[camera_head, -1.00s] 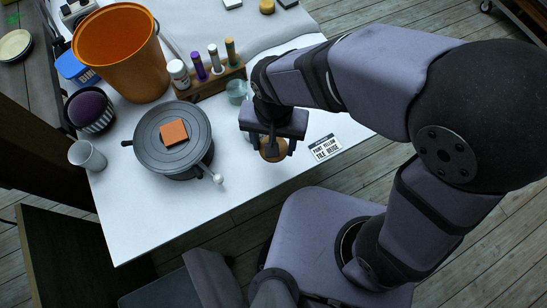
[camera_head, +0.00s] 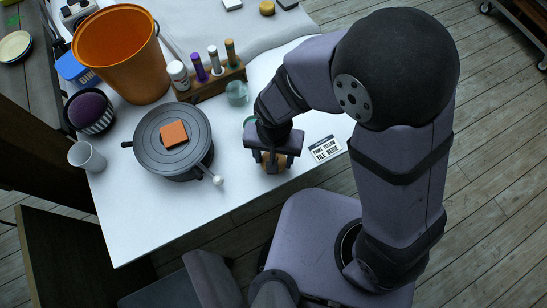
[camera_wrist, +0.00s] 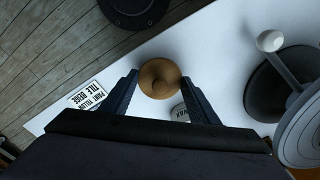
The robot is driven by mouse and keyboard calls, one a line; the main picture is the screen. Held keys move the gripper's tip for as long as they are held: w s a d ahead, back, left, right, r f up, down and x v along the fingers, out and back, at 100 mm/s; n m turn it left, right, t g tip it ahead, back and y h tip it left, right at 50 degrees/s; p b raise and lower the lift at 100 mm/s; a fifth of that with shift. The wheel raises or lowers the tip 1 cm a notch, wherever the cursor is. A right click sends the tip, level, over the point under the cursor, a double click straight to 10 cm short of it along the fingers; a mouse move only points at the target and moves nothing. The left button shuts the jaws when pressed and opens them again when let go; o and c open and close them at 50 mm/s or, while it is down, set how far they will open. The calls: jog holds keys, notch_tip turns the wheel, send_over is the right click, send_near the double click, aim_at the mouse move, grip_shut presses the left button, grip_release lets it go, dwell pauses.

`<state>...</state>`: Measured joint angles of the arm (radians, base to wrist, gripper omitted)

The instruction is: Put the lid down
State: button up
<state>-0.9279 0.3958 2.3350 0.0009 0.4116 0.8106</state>
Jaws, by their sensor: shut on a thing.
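The lid, a round brown piece with a small knob, is between the fingers of my gripper in the wrist view (camera_wrist: 159,78). My gripper (camera_wrist: 160,80) is shut on it. In the head view, my gripper (camera_head: 274,165) is over the white table near its front edge, and the lid (camera_head: 284,161) shows only partly behind the fingers. I cannot tell whether the lid touches anything below. A teal jar rim (camera_head: 249,121) shows just behind my gripper, and a labelled jar (camera_wrist: 181,113) is partly hidden by the right finger in the wrist view.
A black-and-white sign (camera_head: 325,148) lies right of my gripper. A grey pottery wheel (camera_head: 148,138) with an orange tile (camera_head: 174,134) stands left, its white-knobbed lever (camera_head: 217,180) reaching toward my gripper. A rack of bottles (camera_head: 210,83) and a small teal glass (camera_head: 237,93) stand behind.

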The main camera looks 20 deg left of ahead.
jog(key=shift+f, duration=0.95)
jog(key=shift+f, duration=0.1)
jog(key=o, duration=1.1)
jog(key=shift+c, duration=0.2)
notch_tip(320, 180, up, 12)
jog(key=shift+r, duration=0.15)
jog(key=w+d, duration=0.2)
jog(key=d, duration=1)
jog(key=w+d+m, duration=0.1)
jog(key=w+d, duration=0.1)
jog(key=d, duration=1)
jog(key=shift+f, duration=0.3)
